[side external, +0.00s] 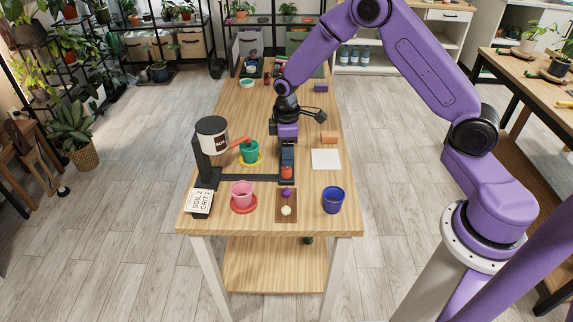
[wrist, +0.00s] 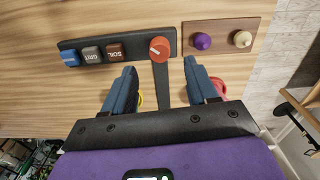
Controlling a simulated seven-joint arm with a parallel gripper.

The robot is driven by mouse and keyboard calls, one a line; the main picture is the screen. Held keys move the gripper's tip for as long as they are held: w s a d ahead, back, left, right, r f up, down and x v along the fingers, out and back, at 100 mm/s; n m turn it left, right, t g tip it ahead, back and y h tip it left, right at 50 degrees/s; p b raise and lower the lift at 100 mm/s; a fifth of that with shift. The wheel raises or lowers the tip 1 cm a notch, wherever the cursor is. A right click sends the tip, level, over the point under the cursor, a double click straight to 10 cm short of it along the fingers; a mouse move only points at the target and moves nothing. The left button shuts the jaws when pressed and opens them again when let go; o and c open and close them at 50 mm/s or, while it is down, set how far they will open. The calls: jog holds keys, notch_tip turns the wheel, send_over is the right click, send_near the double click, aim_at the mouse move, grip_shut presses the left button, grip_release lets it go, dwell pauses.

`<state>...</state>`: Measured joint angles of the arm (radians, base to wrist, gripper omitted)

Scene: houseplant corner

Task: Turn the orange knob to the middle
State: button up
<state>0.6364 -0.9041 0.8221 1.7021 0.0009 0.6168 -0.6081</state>
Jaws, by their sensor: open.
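The orange knob (wrist: 159,48) is round with a pale mark on top and sits at the right end of a dark panel (wrist: 134,43). In the side view the knob (side external: 286,172) shows just below my gripper (side external: 287,163). The panel also carries a brown SOIL tile (wrist: 115,51), a grey GRIT tile (wrist: 91,54) and a blue tile (wrist: 69,58) with unreadable text. My gripper (wrist: 160,68) is open, its fingers to either side of the knob's line. The knob shows just beyond the fingertips; I see no contact.
A dispenser (side external: 212,135) stands left, joined by a dark bar (side external: 240,178). A green pot (side external: 249,154), pink pot (side external: 242,192) and blue pot (side external: 333,200) stand nearby. A brown board (side external: 286,211) holds a purple and a cream knob close by. A white sheet (side external: 326,159) lies right.

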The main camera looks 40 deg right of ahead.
aim_at(286, 168)
jog(key=shift+f, duration=2.8)
jog(key=c, duration=1.1)
